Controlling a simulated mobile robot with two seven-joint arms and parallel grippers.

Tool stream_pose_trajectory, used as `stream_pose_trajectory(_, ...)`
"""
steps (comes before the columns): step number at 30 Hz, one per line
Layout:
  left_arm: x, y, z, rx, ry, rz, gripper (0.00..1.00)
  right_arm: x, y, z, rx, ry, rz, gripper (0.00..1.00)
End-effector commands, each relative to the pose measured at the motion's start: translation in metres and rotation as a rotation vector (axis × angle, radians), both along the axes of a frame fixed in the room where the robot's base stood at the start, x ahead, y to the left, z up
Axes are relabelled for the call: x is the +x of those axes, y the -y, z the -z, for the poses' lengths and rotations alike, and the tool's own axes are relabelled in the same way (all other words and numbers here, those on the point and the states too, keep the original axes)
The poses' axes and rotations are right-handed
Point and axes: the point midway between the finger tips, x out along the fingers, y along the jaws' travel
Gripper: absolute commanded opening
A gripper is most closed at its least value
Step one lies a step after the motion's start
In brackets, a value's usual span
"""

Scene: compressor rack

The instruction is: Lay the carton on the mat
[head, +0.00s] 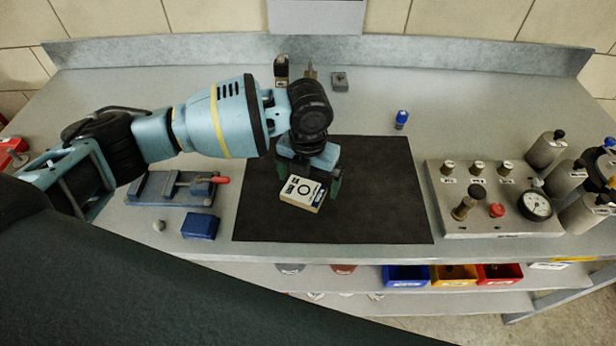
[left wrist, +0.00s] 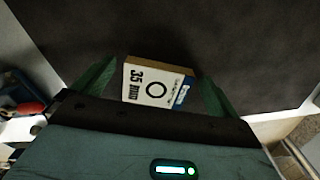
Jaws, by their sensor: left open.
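The carton (head: 301,194) is a small white box with a black ring, a blue label and a brown side. It lies flat on the black mat (head: 385,200), left of the mat's middle. In the left wrist view the carton (left wrist: 157,84) shows "35 mm" print and sits between the two green fingers. My left gripper (head: 308,182) is over the carton, with one finger on each side. It is open, with a gap between the carton and the right finger (left wrist: 216,98). My right gripper is not in view.
A blue vise (head: 172,188) with a red-tipped handle and a blue box (head: 200,226) stand left of the mat. A valve panel (head: 492,205) with a gauge stands right of it. A small blue-capped bottle (head: 402,120) stands behind. The mat's right part is clear.

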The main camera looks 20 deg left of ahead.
Motion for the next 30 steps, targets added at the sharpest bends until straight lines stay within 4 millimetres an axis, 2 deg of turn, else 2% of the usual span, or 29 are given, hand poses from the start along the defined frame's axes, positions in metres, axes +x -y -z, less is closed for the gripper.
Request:
stream_pose_trajectory(5, 0.001, 0.000, -0.023, -0.001, 0.005, 0.000, 0.98, 0.002, 0.000, -0.002, -0.001, 0.004, 0.000, 0.36)
stream_pose_trajectory(12, 0.001, 0.000, -0.072, -0.002, 0.006, 0.001, 0.98, 0.004, 0.000, -0.005, -0.001, 0.010, -0.001, 0.36)
stream_pose_trajectory(18, 0.001, 0.000, -0.104, -0.001, 0.003, 0.000, 0.98, 0.004, 0.002, -0.006, -0.004, 0.013, -0.005, 0.36)
stream_pose_trajectory(24, 0.000, 0.000, -0.120, -0.001, 0.001, -0.001, 0.98, 0.004, 0.003, -0.006, -0.007, 0.013, -0.008, 0.36)
stream_pose_trajectory(30, 0.000, 0.000, -0.122, 0.000, 0.000, 0.000, 0.98, 0.003, 0.003, -0.006, -0.007, 0.012, -0.009, 0.36)
